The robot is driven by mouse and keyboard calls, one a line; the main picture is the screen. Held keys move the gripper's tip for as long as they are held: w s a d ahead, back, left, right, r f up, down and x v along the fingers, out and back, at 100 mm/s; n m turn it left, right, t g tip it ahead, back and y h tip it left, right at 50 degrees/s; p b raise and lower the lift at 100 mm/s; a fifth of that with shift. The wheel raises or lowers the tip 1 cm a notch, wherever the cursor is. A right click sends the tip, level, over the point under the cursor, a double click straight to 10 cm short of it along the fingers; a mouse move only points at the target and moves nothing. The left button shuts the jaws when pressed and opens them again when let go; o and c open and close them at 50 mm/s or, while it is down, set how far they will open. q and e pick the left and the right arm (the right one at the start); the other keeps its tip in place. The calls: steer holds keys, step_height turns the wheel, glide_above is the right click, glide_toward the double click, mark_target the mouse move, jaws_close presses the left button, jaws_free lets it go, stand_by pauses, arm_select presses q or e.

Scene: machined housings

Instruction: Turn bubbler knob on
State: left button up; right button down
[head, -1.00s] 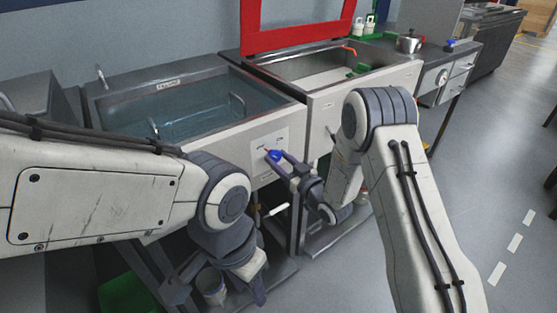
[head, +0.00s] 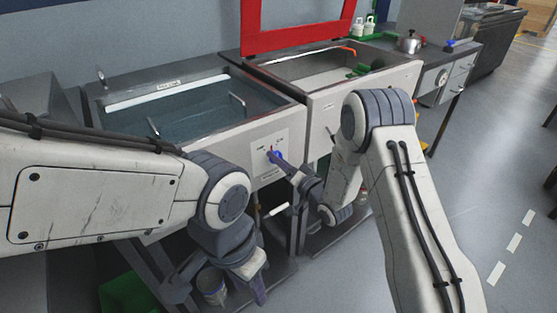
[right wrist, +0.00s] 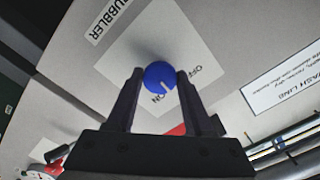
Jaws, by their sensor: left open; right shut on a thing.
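My right gripper (right wrist: 158,80) is shut on the knob, one finger on each side. In the head view the knob (head: 278,155) shows on the left tank's front panel, partly hidden by the right gripper (head: 273,157). My left gripper (head: 222,292) is open and empty, low in front of the tank stand.
The left tank (head: 180,105) holds water; a second tank (head: 330,75) with a red raised frame (head: 300,32) stands beside it. A metal pot (head: 409,42) is on the counter further right.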

steer(key=shift+s+m+p, duration=0.1)
steer(key=shift+m+p, duration=0.7)
steer(key=shift+m, duration=3.4)
steer(key=shift+f, duration=0.1)
steer(key=shift+c, duration=1.4)
jaws_free()
steer(key=v, duration=1)
steer(key=shift+s, duration=0.2)
